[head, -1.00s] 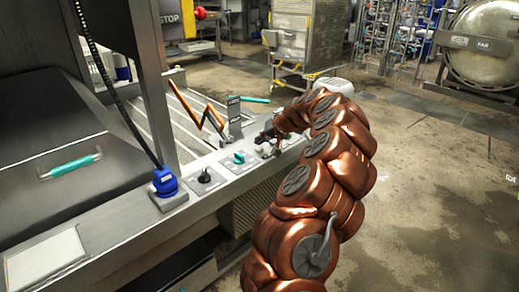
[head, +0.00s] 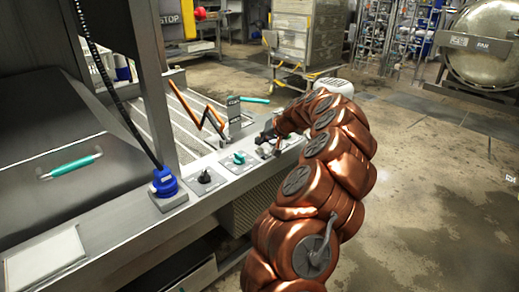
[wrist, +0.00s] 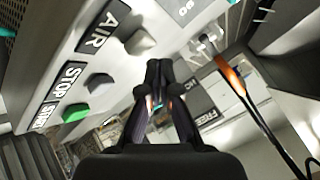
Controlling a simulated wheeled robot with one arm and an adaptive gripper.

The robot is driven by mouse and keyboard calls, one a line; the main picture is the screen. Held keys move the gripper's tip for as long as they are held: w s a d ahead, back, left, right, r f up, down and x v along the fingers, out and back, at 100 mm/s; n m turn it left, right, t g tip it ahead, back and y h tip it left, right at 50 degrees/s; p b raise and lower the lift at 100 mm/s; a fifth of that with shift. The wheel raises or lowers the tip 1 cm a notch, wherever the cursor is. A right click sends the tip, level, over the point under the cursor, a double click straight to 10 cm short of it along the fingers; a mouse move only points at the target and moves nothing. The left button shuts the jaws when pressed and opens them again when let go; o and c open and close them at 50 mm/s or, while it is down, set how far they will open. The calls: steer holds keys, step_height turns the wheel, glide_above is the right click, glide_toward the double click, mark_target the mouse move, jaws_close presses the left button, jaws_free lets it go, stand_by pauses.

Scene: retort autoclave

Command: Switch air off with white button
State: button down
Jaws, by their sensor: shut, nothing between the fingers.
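The white button (wrist: 140,42) shows in the wrist view beside a black label reading AIR (wrist: 101,30). My gripper (wrist: 159,64) is shut and empty, its fingertips just below and right of the white button in that view. I cannot tell whether they touch it. In the head view my gripper (head: 264,136) is low over the right end of the control ledge (head: 225,180), and the white button cannot be made out there.
A black button (wrist: 99,82) and a green button (wrist: 75,112) sit beside the white one, near a STOP label (wrist: 66,80). In the head view, a black knob (head: 204,177) and a teal knob (head: 239,158) stand on the ledge.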

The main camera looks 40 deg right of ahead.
mark_target(261, 149)
steer(key=shift+f, duration=0.15)
steer(key=shift+f+b, duration=0.25)
steer(key=shift+b, duration=0.15)
steer(key=shift+f+b, duration=0.45)
steer(key=shift+f, duration=0.1)
stand_by(0.7)
stand_by(0.4)
steer(key=shift+r, duration=0.95)
steer(key=shift+r, duration=0.1)
steer(key=shift+r+p, duration=0.8)
steer(key=shift+r, duration=1.65)
